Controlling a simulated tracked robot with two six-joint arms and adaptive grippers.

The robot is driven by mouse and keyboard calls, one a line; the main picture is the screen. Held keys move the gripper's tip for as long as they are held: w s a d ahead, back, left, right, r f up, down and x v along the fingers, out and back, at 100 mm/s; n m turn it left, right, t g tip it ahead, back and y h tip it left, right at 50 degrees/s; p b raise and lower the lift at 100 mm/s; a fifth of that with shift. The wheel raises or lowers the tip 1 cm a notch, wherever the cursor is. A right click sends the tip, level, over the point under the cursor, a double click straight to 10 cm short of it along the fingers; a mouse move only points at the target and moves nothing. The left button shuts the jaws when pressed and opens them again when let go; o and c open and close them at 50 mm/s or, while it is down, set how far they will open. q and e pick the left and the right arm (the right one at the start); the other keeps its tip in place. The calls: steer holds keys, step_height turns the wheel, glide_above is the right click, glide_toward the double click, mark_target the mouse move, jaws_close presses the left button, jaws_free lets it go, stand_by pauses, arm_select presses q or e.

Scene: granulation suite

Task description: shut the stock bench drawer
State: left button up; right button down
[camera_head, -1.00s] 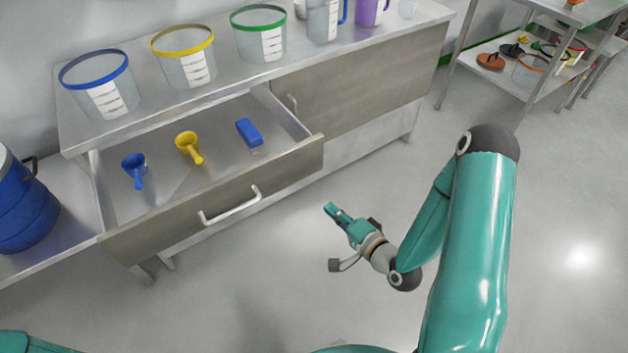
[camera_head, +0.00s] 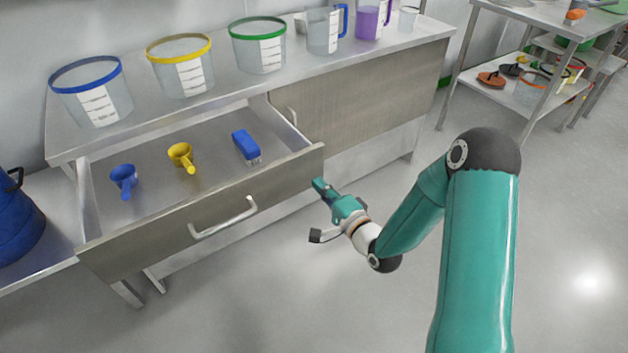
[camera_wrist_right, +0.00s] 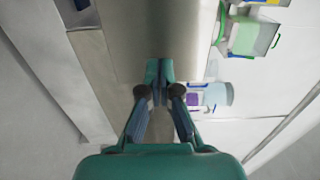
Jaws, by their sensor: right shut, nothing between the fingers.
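The stock bench drawer (camera_head: 150,240) is pulled open at the front of the steel bench. Its wooden front carries a pale bar handle (camera_head: 223,217). My left gripper is out of view.
Clear tubs with blue, yellow and green rims (camera_head: 258,46), a clear jug (camera_head: 324,30) and a purple jug (camera_head: 370,18) stand on the bench top (camera_head: 210,100). A blue drum (camera_head: 15,225) stands at left. A steel rack (camera_head: 470,70) stands right. The floor in front is clear.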

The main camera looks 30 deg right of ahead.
mark_target(308, 172)
steer(key=shift+w, duration=1.65)
steer(key=shift+d, duration=0.1)
steer(key=shift+w, duration=0.1)
